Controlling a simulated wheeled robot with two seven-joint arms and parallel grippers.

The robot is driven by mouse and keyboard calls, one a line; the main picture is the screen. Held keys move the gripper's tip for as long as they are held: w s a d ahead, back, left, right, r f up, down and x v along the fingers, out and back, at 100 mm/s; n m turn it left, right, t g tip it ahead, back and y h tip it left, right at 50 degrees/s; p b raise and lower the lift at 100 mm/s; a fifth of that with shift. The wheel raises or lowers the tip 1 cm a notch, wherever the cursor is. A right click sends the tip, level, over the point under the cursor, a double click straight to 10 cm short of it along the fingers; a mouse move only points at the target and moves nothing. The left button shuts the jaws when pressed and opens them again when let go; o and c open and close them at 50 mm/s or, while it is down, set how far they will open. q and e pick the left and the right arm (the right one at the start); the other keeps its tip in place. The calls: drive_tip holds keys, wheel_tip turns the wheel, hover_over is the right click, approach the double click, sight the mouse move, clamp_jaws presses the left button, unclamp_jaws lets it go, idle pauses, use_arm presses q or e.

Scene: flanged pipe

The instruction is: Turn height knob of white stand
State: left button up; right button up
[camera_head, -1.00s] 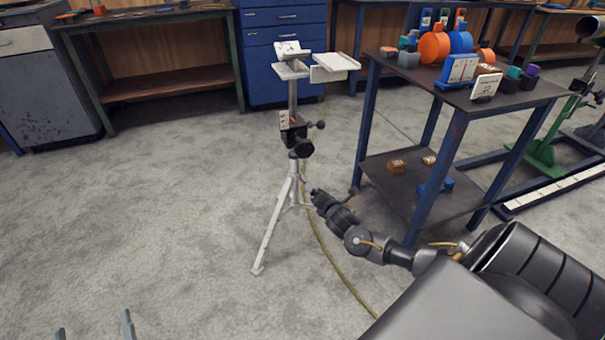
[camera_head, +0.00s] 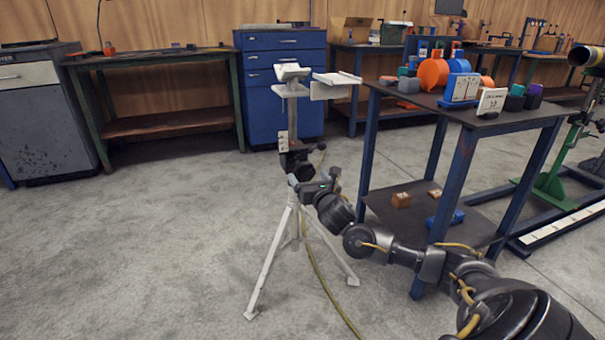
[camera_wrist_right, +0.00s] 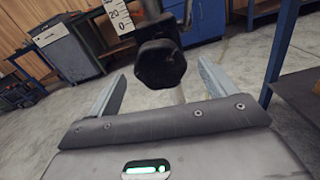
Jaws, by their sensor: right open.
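The white stand (camera_head: 292,118) is upright on its tripod legs in the middle of the head view. Its black height knob (camera_wrist_right: 160,63) shows large in the right wrist view, in front of the column. In the head view the dark clamp with the knob (camera_head: 297,162) sits on the column just above the legs, partly hard to make out against my gripper. My right gripper (camera_head: 302,183) is at the stand, just below the clamp. Its two fingers are spread, one to each side of the knob in the wrist view, with gaps; no contact shows. My left gripper is out of view.
A dark table (camera_head: 505,118) with blue legs, carrying several coloured parts, stands right of the stand, close to my right arm. A yellow cable (camera_head: 322,275) lies on the floor by the stand. A blue cabinet (camera_head: 262,105) stands behind. The floor at left is clear.

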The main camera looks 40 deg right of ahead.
sight(303, 169)
drive_tip(key=b+x, duration=0.1)
drive_tip(key=x, duration=0.5)
drive_tip(key=c, duration=1)
